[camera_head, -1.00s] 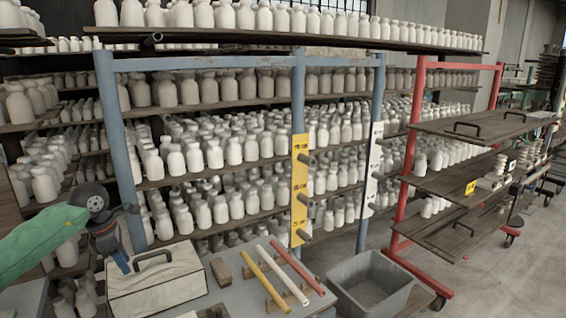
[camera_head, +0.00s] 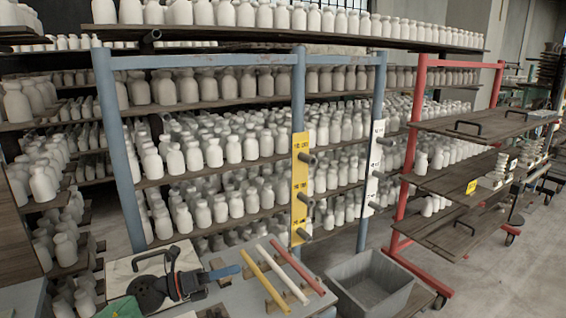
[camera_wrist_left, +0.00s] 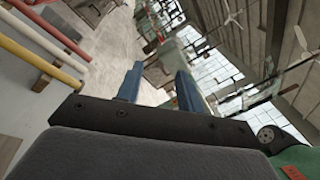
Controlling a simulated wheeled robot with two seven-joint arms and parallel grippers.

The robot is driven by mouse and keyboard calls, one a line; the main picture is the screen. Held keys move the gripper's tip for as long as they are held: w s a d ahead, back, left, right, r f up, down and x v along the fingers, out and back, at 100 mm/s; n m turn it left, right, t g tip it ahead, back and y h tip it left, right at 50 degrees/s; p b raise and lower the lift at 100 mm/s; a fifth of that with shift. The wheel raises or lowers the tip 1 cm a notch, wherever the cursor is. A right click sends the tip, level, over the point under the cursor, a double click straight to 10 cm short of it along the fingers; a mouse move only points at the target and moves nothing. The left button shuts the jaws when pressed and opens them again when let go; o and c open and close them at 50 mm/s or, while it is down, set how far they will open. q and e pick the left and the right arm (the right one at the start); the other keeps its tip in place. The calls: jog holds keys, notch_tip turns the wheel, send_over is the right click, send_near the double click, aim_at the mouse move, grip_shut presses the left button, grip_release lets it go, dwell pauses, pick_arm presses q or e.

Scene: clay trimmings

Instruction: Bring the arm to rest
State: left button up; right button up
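My left arm is low at the front left of the head view, mostly a dark wrist with a little green at the bottom edge. My left gripper (camera_head: 225,271) is over the work table, in front of the cream board with a black handle (camera_head: 125,267), and points right. It hides part of that board. In the left wrist view its two blue fingers (camera_wrist_left: 160,85) stand apart with nothing between them. My right gripper is in neither view.
Yellow, white (camera_head: 284,274) and red (camera_head: 297,270) rods lie on wooden rests just right of the gripper. A grey bin (camera_head: 368,283) stands beyond them. Racks full of pale bottles fill the back. A red-framed rack (camera_head: 410,160) stands at the right.

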pick_arm(q)
jog(key=s+a+f+n+t+y, duration=0.45)
jog(key=f+n+y, duration=0.4)
jog(key=n, duration=0.85)
jog(key=s+a+f+n+t+y, duration=0.4)
jog(key=a+f+n+y, duration=0.45)
jog(key=n, duration=0.75)
jog(key=s+d+f+n+g, duration=0.25)
jog(key=s+f+g, duration=0.4)
jog(key=s, duration=0.55)
jog(key=s+d+f+n+g, duration=0.2)
jog(key=s+f+n+g, duration=0.4)
jog(key=s, duration=0.6)
jog(key=s+d+f+m, duration=0.1)
jog(key=s+d+f, duration=0.1)
jog(key=f, duration=1.7)
jog(key=s+d+f+m+g, duration=0.1)
jog(key=s+d+f, duration=0.1)
jog(key=f, duration=1.7)
jog(key=shift+s+g, duration=0.3)
jog(key=shift+s, duration=0.05)
